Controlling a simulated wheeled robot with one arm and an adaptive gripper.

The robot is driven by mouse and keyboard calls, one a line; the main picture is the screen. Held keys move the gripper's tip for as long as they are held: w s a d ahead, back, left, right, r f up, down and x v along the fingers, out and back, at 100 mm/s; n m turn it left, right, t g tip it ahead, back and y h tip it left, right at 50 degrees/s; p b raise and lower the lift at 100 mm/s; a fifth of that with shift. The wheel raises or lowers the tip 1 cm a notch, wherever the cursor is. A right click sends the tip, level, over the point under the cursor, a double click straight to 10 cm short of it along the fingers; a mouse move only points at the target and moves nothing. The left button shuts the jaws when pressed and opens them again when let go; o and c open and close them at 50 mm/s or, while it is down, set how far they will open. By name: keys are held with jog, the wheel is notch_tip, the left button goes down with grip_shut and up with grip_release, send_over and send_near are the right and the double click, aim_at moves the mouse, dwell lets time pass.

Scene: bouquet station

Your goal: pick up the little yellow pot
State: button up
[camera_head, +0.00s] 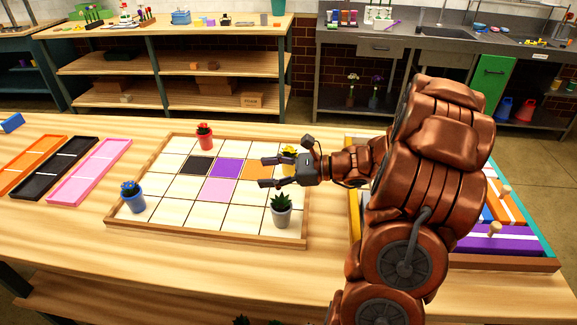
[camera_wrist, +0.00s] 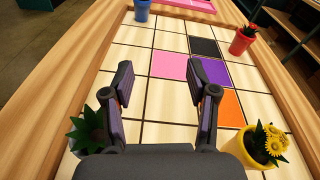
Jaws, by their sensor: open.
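The little yellow pot (camera_wrist: 240,150) holds yellow flowers and stands on the tiled board at the lower right of the wrist view. In the head view its yellow flowers (camera_head: 290,151) show just behind my gripper (camera_head: 265,172), which partly hides the pot. My gripper (camera_wrist: 163,82) is open and empty, with its fingers above the board's pale and pink tiles. The yellow pot is to the right of the fingers in the wrist view, outside them and apart from the fingertips.
The board (camera_head: 165,232) also holds a red pot (camera_head: 205,138), a blue pot (camera_head: 133,200) and a grey pot (camera_head: 281,214) with a dark green plant. The grey pot's plant (camera_wrist: 88,130) is left of my gripper in the wrist view. Coloured trays (camera_head: 90,170) lie at the left.

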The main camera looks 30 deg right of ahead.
aim_at(289, 148)
jog(key=d+f+m+t+h, duration=0.1)
jog(key=d+m+t, duration=0.1)
jog(key=d, duration=0.3)
jog(key=w+d+f+m+t+h, duration=0.1)
jog(key=d+m+t, duration=0.1)
jog(key=d, duration=0.3)
jog(key=d+m+t+h, duration=0.1)
jog(key=d+m+h, duration=0.1)
jog(key=d, duration=0.3)
jog(key=shift+w+f+m+t+b, duration=0.3)
jog(key=shift+w+f+m+t, duration=0.05)
jog(key=shift+f+m+t, duration=0.05)
jog(key=shift+x, duration=3.65)
grip_shut()
